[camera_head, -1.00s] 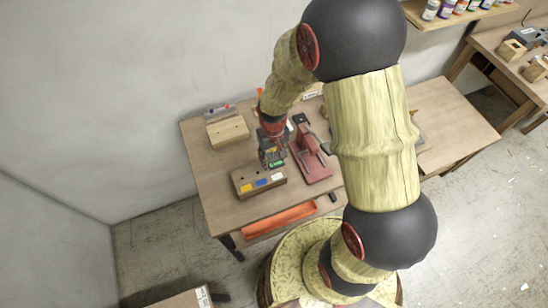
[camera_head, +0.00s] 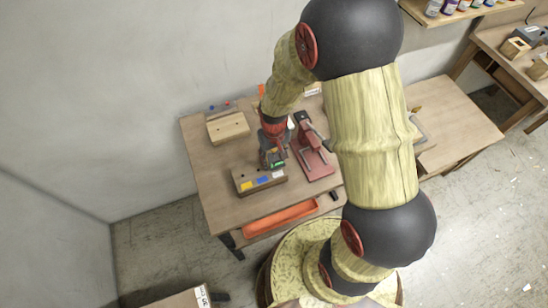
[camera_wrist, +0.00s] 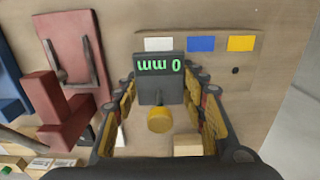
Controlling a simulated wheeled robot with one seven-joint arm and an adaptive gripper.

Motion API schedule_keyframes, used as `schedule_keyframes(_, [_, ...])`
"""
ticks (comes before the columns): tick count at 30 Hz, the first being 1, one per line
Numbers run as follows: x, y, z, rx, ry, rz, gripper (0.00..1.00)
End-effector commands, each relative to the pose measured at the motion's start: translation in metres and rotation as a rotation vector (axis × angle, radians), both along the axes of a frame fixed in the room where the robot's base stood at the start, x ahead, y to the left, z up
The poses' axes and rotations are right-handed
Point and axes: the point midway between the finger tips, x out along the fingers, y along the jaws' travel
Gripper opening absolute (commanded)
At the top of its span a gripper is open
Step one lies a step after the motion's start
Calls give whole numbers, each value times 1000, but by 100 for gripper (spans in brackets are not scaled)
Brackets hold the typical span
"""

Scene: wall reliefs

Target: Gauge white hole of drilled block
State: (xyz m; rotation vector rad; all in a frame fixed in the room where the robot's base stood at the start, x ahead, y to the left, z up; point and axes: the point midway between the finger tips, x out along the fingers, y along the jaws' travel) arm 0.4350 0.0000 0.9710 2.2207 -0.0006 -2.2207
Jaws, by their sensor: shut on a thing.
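The drilled block (camera_head: 243,184) is wooden and lies on the workbench, with yellow, blue and white labels along its front edge. In the wrist view, the block (camera_wrist: 268,85) shows a dark hole by the yellow label (camera_wrist: 241,43). The blue label (camera_wrist: 201,44) and white label (camera_wrist: 158,44) sit beside it. My gripper (camera_head: 274,159) is shut on a gauge (camera_wrist: 150,90) with a dark body, yellow round part and green display reading 0 mm. The gauge is over the white-label end.
A red press-like tool (camera_head: 312,160) stands just right of the block and also shows in the wrist view (camera_wrist: 75,55). Another wooden block (camera_head: 228,128) lies behind. An orange tray (camera_head: 281,218) sits below the front edge. Left bench space is clear.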

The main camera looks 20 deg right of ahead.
Motion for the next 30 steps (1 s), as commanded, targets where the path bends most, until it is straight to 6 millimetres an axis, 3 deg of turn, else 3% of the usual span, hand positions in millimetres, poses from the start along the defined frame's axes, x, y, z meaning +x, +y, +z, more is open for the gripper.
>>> schedule_keyframes(25, [0,0,-15,0,0,0,12])
schedule_keyframes(26, [0,0,-15,0,0,0,43])
schedule_keyframes(30, [0,0,-14,0,0,0,51])
